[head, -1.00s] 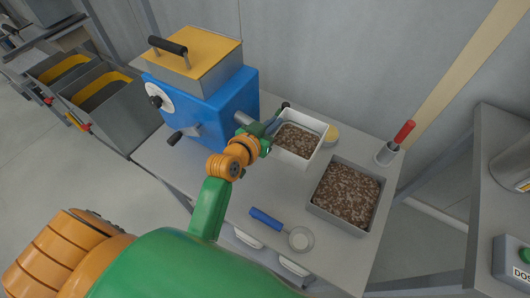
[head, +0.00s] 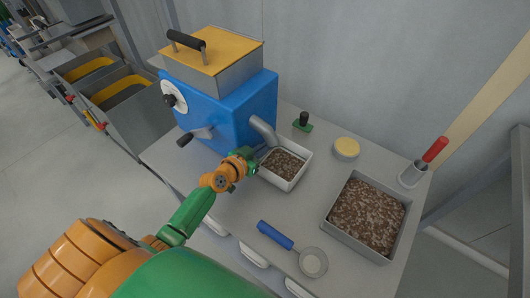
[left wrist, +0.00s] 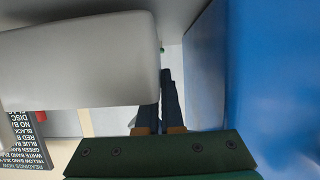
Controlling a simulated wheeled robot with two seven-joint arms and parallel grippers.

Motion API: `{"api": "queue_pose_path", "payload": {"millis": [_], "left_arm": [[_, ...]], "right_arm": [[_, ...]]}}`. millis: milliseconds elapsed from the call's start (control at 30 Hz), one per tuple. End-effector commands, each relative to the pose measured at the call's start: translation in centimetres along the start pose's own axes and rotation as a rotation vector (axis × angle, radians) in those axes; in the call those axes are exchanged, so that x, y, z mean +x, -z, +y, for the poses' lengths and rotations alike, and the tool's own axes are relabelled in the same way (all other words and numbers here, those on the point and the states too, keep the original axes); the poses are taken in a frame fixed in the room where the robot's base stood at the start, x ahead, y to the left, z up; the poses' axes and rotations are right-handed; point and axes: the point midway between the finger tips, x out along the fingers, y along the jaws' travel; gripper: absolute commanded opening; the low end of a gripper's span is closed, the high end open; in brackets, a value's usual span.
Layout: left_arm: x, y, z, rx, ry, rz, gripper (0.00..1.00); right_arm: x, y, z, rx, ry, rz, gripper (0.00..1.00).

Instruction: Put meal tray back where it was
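The meal tray (head: 291,181) is a small white tray with brown granular meal in it. In the head view it is under the mouth of the grey spout (head: 264,129) of the blue machine (head: 232,108), and looks to be at table level. My left gripper (head: 250,163) is at its left wall, with the fingers close together and apparently shut on that wall. The left wrist view shows the dark fingers (left wrist: 166,103), partly hidden by a large pale rounded surface (left wrist: 75,65). The blue machine (left wrist: 265,75) is on the right there. My right gripper is not in view.
A grey bin of meal (head: 331,222), a red-handled scoop in a holder (head: 428,160), a yellow round lid (head: 346,149) and a black-knobbed green piece (head: 303,122) are on the table. A blue-handled sieve (head: 290,245) lies in front. The table between the tray and the bin is clear.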

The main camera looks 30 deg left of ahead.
Motion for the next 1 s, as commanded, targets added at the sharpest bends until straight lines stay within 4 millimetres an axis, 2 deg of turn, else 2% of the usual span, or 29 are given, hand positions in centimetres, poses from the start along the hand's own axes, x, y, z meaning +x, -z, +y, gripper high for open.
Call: {"api": "queue_pose_path", "payload": {"millis": [33, 67, 333, 400, 467, 800, 867, 1000], "left_arm": [[0.4, -1.0, 0.0, -0.002, 0.0, 0.0, 0.0], [0.5, -1.2, 0.1, -0.003, 0.0, 0.0, 0.0], [0.4, -1.2, 0.1, -0.001, 0.0, 0.0, 0.0], [0.4, -1.2, 0.1, -0.001, 0.0, -0.001, 0.2], [0.4, -1.2, 0.2, -0.001, 0.0, -0.001, 0.33], [0.1, -1.1, 0.1, -0.001, 0.0, -0.001, 0.33], [-0.7, -1.1, 0.1, -0.002, 0.001, -0.002, 0.33], [-3.8, -1.1, 0.2, 0.002, 0.0, -0.004, 0.33]], "right_arm": [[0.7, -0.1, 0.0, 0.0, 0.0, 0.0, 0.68], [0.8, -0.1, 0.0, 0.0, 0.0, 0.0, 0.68], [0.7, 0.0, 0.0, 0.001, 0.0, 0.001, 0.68], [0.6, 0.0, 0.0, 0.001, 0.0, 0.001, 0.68], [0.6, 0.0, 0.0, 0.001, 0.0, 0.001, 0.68], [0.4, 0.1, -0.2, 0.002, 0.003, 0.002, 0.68], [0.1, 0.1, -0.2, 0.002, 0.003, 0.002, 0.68], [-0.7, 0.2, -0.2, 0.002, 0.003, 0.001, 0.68]]}}
